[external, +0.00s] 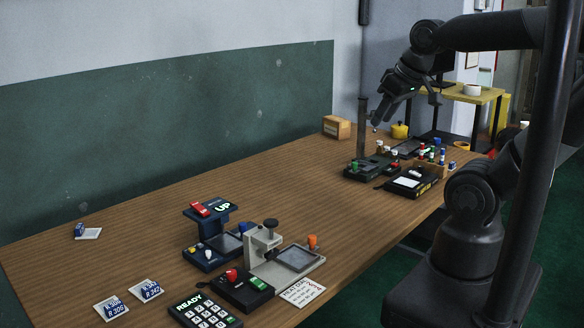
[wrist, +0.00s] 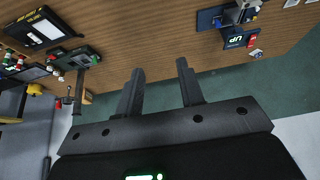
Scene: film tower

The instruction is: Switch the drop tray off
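A blue device (external: 207,236) with a lit "UP" sign, a red switch (external: 200,209) and a dark flat tray stands on the table's near half. It also shows at the upper right of the wrist view (wrist: 236,41). No label naming the drop tray is readable, so I cannot tell for certain which device it is. My gripper (external: 406,113) is raised above the far end of the table, well away from the blue device. In the wrist view my gripper (wrist: 160,65) has its two fingers apart with nothing between them.
A grey stand device (external: 268,244), a black box with red and green buttons (external: 243,289) and a keypad reading "READY" (external: 204,311) crowd the near end. A dark device with a post (external: 362,130) and small coloured items stand at the far end. The table's middle is clear.

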